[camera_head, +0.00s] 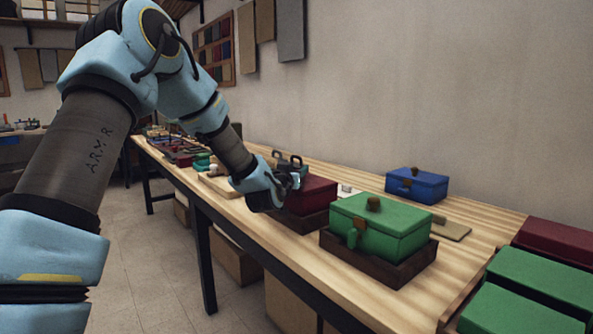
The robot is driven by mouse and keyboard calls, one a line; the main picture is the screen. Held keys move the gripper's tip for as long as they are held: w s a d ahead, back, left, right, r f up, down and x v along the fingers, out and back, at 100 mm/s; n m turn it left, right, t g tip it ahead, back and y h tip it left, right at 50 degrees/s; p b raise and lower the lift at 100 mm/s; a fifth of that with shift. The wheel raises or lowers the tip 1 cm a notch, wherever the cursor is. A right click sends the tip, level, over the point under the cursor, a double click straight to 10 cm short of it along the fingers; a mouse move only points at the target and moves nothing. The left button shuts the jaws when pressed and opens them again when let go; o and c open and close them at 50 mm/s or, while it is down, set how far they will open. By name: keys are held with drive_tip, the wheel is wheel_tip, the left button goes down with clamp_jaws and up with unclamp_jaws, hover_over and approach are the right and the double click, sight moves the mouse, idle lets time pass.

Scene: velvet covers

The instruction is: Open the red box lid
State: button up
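The red box (317,193) sits on the table in the middle of the view, in a dark wooden tray (310,222). Its lid looks shut, though my gripper covers its left part. My gripper (294,172) is at the box's upper left side, close to the lid. I cannot tell whether it touches the box. Its fingers are small and partly hidden, so whether they are open or shut does not show. No knob or clasp of the red box can be made out.
A green box (385,222) with a brown knob stands in a wooden tray just right of the red box. A blue box (417,185) stands behind it. Red and green boxes (540,275) fill the right edge. Small items lie on the table's far left part.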

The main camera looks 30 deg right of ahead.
clamp_jaws()
idle(1.1)
